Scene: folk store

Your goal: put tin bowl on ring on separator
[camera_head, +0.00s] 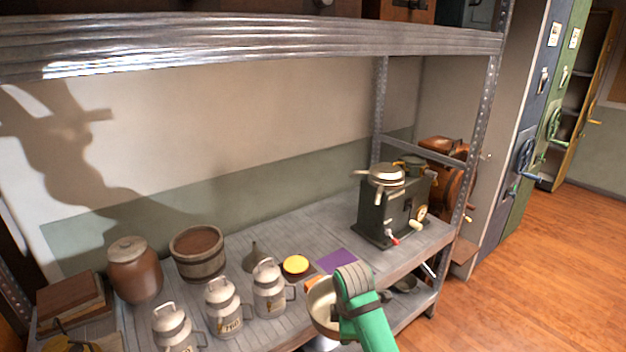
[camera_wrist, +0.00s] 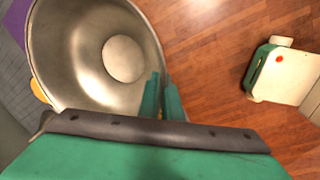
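My green gripper (camera_wrist: 162,98) has its two fingers at the rim of the tin bowl (camera_wrist: 80,60), shut on the rim at the bowl's right side in the wrist view. In the head view the bowl (camera_head: 322,304) is held at the shelf's front edge, partly hidden behind my gripper (camera_head: 342,305). The separator (camera_head: 378,212), a dark boxy machine with a crank, stands at the right end of the shelf. A round metal ring-like part (camera_head: 386,174) with a side handle sits on its top; its exact shape is unclear.
Several metal milk cans (camera_head: 222,308), a wooden bucket (camera_head: 198,255), a brown jar (camera_head: 134,270), a funnel (camera_head: 255,258) and a yellow-topped round item (camera_head: 296,265) stand left. A purple sheet (camera_head: 338,262) lies before the separator. A shelf post (camera_head: 379,110) and upper shelf (camera_head: 250,40) frame the space.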

